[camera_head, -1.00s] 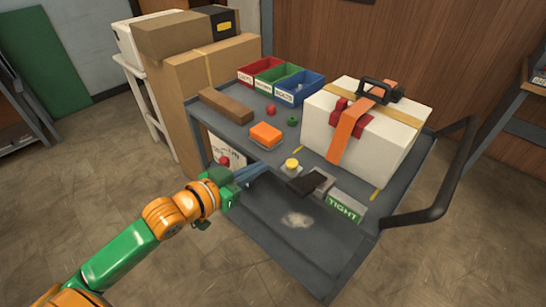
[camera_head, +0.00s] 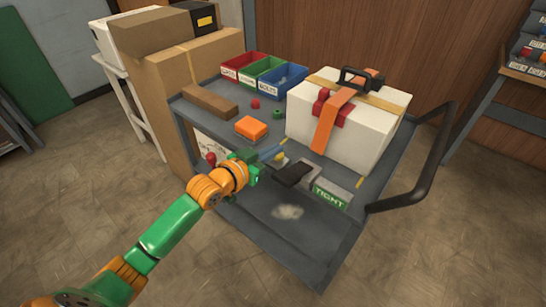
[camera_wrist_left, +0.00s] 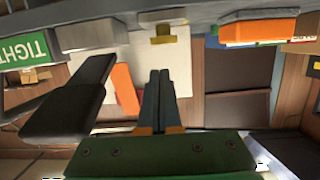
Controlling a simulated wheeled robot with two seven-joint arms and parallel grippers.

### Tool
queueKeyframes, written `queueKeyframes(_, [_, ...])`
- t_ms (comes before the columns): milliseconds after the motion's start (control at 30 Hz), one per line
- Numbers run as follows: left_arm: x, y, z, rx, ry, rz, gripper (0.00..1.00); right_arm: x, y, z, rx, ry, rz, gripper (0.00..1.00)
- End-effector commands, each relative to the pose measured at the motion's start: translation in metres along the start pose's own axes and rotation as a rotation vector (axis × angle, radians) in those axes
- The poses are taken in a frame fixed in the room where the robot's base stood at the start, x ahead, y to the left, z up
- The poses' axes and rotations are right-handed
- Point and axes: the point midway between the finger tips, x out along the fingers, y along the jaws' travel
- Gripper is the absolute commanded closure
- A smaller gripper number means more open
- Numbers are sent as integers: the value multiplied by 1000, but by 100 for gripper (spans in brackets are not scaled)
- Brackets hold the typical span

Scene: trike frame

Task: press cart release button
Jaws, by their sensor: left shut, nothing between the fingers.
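The grey cart (camera_head: 320,270) carries a small yellow button (camera_head: 281,159), mostly hidden behind my left fingers in the head view. In the left wrist view, which looks upside down, the yellow button (camera_wrist_left: 163,35) shows at the top centre. My left gripper (camera_head: 280,151) is shut and empty, its blue-grey fingers reaching across the cart close to the button. In the left wrist view its fingertips (camera_wrist_left: 160,74) line up with the button, with a visible gap in the picture; contact does not show. My right gripper is in neither view.
A black lever (camera_head: 293,174) and a green TIGHT label (camera_head: 330,197) lie right of the button. An orange block (camera_head: 251,128) and a red knob (camera_head: 211,158) are left.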

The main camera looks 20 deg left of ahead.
Motion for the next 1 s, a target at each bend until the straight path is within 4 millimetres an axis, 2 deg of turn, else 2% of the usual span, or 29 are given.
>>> queueKeyframes(33, [2,0,9,-2,-2,0,100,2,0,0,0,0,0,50])
queueKeyframes(133, [4,0,18,-1,-1,0,100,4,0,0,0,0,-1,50])
queueKeyframes(567, [5,0,24,0,1,-1,100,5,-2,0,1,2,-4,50])
queueKeyframes(767, [10,0,46,-1,-1,0,100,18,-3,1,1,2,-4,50])
queueKeyframes(1000, [10,1,48,-2,-8,1,100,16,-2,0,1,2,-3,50])
